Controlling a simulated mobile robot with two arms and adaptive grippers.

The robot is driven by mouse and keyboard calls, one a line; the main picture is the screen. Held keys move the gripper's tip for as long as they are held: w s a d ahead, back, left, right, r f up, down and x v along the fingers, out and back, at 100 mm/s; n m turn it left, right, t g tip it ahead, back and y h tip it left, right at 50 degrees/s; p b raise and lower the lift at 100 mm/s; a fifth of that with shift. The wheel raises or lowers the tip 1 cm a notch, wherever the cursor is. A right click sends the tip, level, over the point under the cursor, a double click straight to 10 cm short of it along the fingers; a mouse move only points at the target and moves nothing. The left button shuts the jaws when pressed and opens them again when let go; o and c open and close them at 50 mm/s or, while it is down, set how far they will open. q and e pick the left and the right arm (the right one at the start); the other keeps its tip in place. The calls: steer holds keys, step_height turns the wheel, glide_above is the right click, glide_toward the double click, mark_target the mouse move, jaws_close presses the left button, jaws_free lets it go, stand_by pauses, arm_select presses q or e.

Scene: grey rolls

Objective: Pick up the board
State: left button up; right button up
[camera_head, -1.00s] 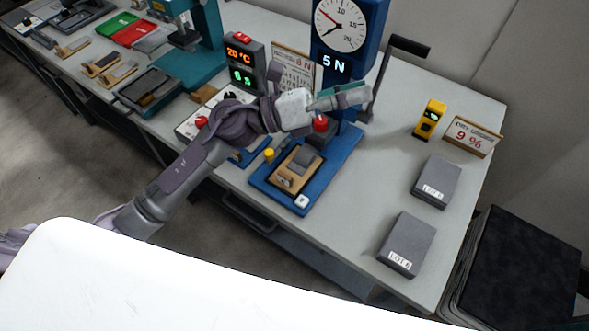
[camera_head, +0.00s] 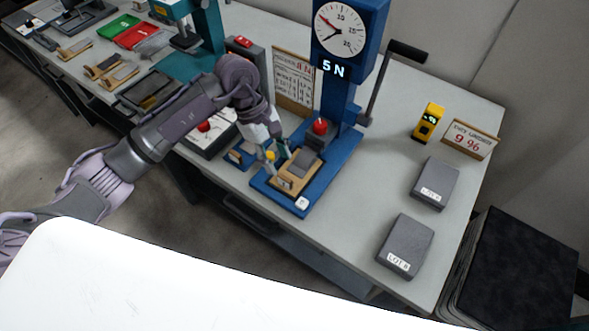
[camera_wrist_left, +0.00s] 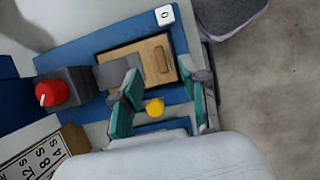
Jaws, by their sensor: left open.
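The wooden board (camera_head: 289,186) lies on the blue base (camera_head: 326,180) of the press, with a grey pad (camera_head: 303,163) on it. In the left wrist view the board (camera_wrist_left: 153,62) carries a small dark mark, and the grey pad (camera_wrist_left: 118,72) covers its left part. My left gripper (camera_head: 277,163) is open and empty, pointing down just above the board's left edge. In the left wrist view its teal fingers (camera_wrist_left: 165,98) are apart, with a yellow knob (camera_wrist_left: 154,107) showing between them. My right gripper is not in view.
The press column with its dial (camera_head: 340,28), red-topped block (camera_head: 320,137) and black lever (camera_head: 405,50) stands behind the board.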

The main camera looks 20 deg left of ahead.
mark_target(284, 177)
arm_select(q)
steer(key=shift+x, duration=0.8)
steer(key=p+x, duration=0.2)
steer(key=x, duration=0.2)
steer(key=shift+a+f, duration=0.1)
steer(key=shift+a, duration=0.05)
steer(key=shift+f, duration=0.65)
jaws_close()
